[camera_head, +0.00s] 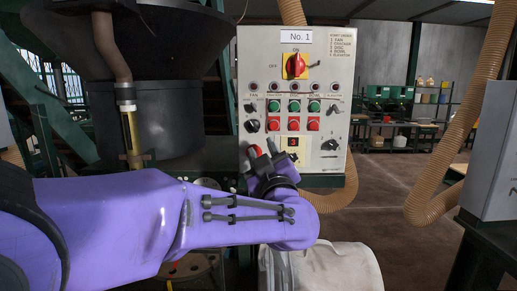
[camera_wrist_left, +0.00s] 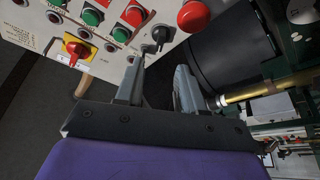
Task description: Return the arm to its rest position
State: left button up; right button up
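My purple left arm reaches in from the left in the head view. Its gripper (camera_head: 262,150) is at the lower left of the control panel marked No. 1 (camera_head: 318,60). In the left wrist view the two grey fingers of this gripper (camera_wrist_left: 157,72) stand apart with nothing between them. A black knob (camera_wrist_left: 161,34) and a red mushroom button (camera_wrist_left: 193,15) on the panel lie just beyond the fingertips. I cannot tell whether a finger touches the panel. My right arm and gripper are not in view.
A large dark hopper (camera_head: 140,45) stands left of the panel. A white bag (camera_head: 340,268) is below the panel. Tan corrugated hoses (camera_head: 465,125) hang at the right, beside a grey cabinet (camera_head: 495,160). Open floor (camera_head: 390,200) lies between panel and cabinet.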

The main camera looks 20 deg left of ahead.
pick_arm(q)
jog(key=shift+s+d+f, duration=0.2)
jog(key=shift+s+f, duration=0.05)
jog(key=shift+s, duration=0.3)
jog(key=s+a+f+m+g+h, duration=0.1)
jog(key=s+a+f+g+h, duration=0.15)
jog(key=f, duration=1.05)
jog(key=s+a+f+m+g+h, duration=0.1)
jog(key=a+f+m+g+h, duration=0.15)
jog(key=f, duration=1.05)
jog(key=s+a+f+m+g+h, duration=0.15)
jog(key=a+f, duration=0.25)
jog(key=f, duration=1)
jog(key=s+a+f+g, duration=0.2)
jog(key=s+f, duration=0.5)
jog(key=s, duration=0.4)
jog(key=s+a+f+g, duration=0.2)
jog(key=s+f+g, duration=0.2)
jog(key=s+f, duration=0.4)
jog(key=s+a+f+g, duration=0.2)
jog(key=s+f, duration=0.5)
jog(key=s, duration=0.6)
jog(key=shift+s+a+f+g, duration=0.15)
jog(key=shift+s+a+g, duration=0.25)
jog(key=shift+g, duration=0.35)
